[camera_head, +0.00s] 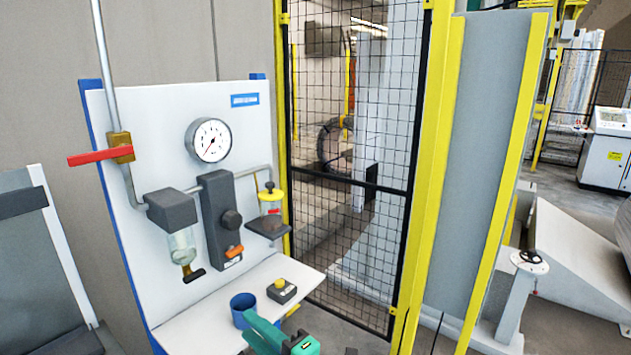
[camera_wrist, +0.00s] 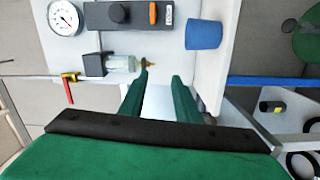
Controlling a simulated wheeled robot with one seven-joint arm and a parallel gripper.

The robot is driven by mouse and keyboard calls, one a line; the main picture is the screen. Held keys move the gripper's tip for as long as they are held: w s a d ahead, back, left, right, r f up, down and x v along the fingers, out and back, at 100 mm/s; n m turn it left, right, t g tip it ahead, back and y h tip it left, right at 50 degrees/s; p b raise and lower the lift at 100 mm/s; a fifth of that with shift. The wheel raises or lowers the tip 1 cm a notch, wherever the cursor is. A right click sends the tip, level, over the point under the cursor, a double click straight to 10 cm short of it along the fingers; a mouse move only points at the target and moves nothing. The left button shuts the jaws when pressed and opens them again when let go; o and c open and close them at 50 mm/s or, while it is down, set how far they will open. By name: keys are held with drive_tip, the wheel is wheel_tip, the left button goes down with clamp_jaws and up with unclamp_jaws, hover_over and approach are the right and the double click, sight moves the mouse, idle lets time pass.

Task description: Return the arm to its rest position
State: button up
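My gripper (camera_wrist: 160,77) shows in the wrist view with its two green fingers apart and nothing between them. White surface shows through the gap. In the head view a green part of my arm (camera_head: 280,338) is at the bottom edge, beside the blue cup (camera_head: 242,308) on the white shelf.
A white panel (camera_head: 155,125) carries a gauge (camera_head: 208,140), a red-handled valve (camera_head: 92,158), a dark regulator (camera_head: 218,205) and a lubricator (camera_head: 270,208). A button box (camera_head: 282,290) sits on the shelf (camera_head: 215,312). A yellow-framed mesh fence (camera_head: 355,130) stands right of the panel.

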drive_tip(key=s+d+f+m+t+h, duration=0.1)
drive_tip(key=s+d+f+m+h, duration=0.2)
drive_tip(key=f+m, duration=0.4)
drive_tip(key=s+d+f+m+t+h, duration=0.2)
drive_tip(key=s+f+m+h, duration=0.3)
drive_tip(key=f, duration=0.4)
drive_tip(key=s+d+f+m+t+h, duration=0.1)
drive_tip(key=s+d+f+m+h, duration=0.1)
drive_tip(key=s+f+m, duration=0.4)
drive_tip(key=s+d+f+m+h, duration=0.1)
drive_tip(key=s+m, duration=0.3)
drive_tip(key=s, duration=0.8)
drive_tip(key=s+d+f+m+h, duration=0.2)
drive_tip(key=s+d+m, duration=0.1)
drive_tip(key=s, duration=0.9)
drive_tip(key=shift+d+f+m+g+h, duration=0.3)
drive_tip(key=shift+d+m+g, duration=0.1)
drive_tip(key=shift+m, duration=0.1)
drive_tip(key=shift+o, duration=0.6)
